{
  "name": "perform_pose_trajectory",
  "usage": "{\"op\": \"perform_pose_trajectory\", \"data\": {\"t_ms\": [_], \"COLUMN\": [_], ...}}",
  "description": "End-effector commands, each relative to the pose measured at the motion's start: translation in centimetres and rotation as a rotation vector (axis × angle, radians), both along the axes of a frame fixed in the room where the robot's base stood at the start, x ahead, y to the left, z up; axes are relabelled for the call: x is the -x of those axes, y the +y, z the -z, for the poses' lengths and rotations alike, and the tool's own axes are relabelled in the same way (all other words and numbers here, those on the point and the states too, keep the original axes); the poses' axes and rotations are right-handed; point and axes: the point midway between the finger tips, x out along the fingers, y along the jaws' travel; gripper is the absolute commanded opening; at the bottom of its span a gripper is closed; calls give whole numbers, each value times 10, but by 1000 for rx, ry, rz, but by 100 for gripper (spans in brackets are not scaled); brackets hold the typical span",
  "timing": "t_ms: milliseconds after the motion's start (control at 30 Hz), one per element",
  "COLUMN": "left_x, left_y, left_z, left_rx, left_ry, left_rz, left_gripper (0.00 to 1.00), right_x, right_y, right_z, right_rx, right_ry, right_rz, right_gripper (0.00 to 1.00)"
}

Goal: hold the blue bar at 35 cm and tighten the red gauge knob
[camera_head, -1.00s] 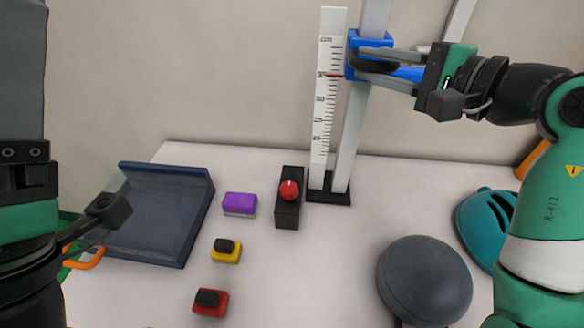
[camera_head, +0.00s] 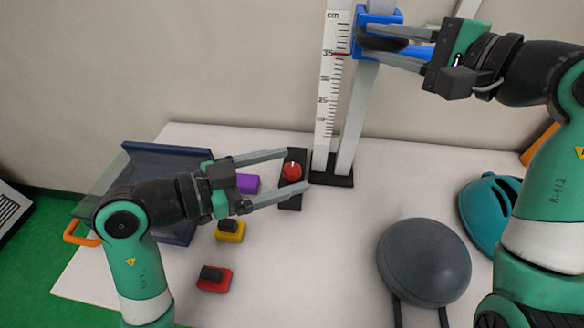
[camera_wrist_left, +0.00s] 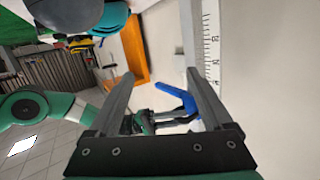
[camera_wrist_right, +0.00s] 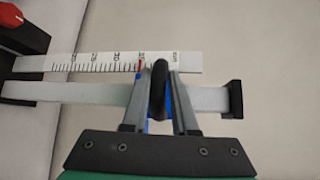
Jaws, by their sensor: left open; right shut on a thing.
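The blue bar (camera_head: 374,28) sits on the upright post beside the white scale (camera_head: 331,90), roughly level with the red 35 mark; exact alignment is unclear. My right gripper (camera_head: 394,45) is shut on the bar's black grip (camera_wrist_right: 158,90), with blue showing behind it in the right wrist view. The red gauge knob (camera_head: 291,171) is on a black box (camera_head: 296,196) at the tower's foot. My left gripper (camera_head: 297,169) is open, its fingers appearing either side of the knob in the head view. Their height above it is unclear; the left wrist view does not show the knob.
Purple (camera_head: 247,184), yellow (camera_head: 230,231) and red (camera_head: 214,279) blocks lie near my left arm. A dark blue tray (camera_head: 165,150) is behind that arm.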

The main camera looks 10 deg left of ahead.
Motion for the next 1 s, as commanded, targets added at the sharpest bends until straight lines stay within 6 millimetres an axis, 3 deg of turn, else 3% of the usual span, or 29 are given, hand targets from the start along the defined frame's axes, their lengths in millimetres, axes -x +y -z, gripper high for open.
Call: {"op": "perform_pose_trajectory", "data": {"t_ms": [33, 133, 200, 333, 567, 1000], "left_x": [-11, -26, -30, -30, -41, -100], "left_y": [17, 49, 65, 76, 63, 4], "left_z": [28, 65, 77, 77, 83, 117], "left_rx": [-58, -122, -120, -117, -115, -116], "left_ry": [79, 168, 200, 198, 198, 195], "left_rz": [-55, -151, -183, -202, -197, -196], "left_gripper": [84, 84, 84, 84, 84, 84], "right_x": [0, 0, 0, 0, 1, 1], "right_y": [0, 0, 0, 0, 1, 1], "right_z": [-2, -2, -2, -2, -2, -2], "right_rx": [0, 0, 0, 0, 0, 0], "right_ry": [-3, -3, -3, -3, -3, -4], "right_rz": [-1, -1, -1, -1, -2, -2], "right_gripper": [0, 0, 0, 0, 0, 0]}}
